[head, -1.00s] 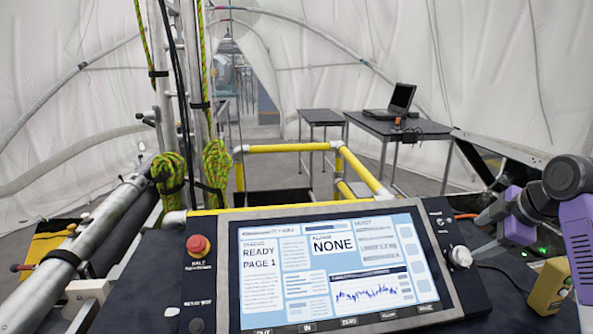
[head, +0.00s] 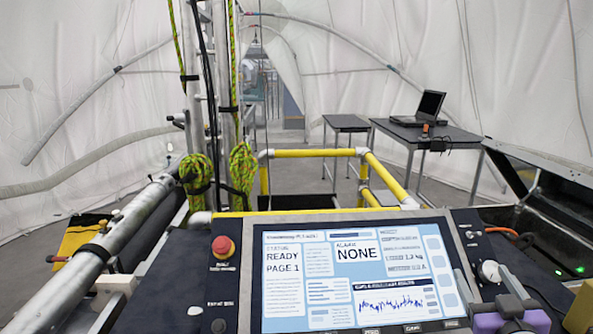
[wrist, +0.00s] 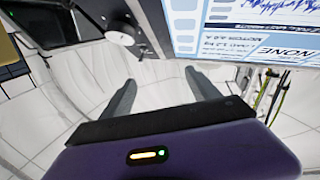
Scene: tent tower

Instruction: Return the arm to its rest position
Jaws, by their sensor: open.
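My gripper (wrist: 160,76) is open and empty in the wrist view, its two grey fingers spread apart over a pale, blurred background. The purple gripper body fills the bottom of that view. In the head view, a purple and dark part of my arm (head: 512,318) shows at the bottom edge, in front of the lower right corner of the console. The console screen (head: 350,275) reads "READY PAGE 1" and "NONE". It also shows at the upper right of the wrist view (wrist: 240,15). Most of my arm is outside the head view.
A red button (head: 223,247) and a grey knob (head: 489,271) flank the screen. A yellow railing (head: 308,153) stands behind the console. A metal pole frame with green ropes (head: 243,170) is at left. A laptop (head: 425,107) sits on a dark table at right. A yellow box (head: 583,308) is at lower right.

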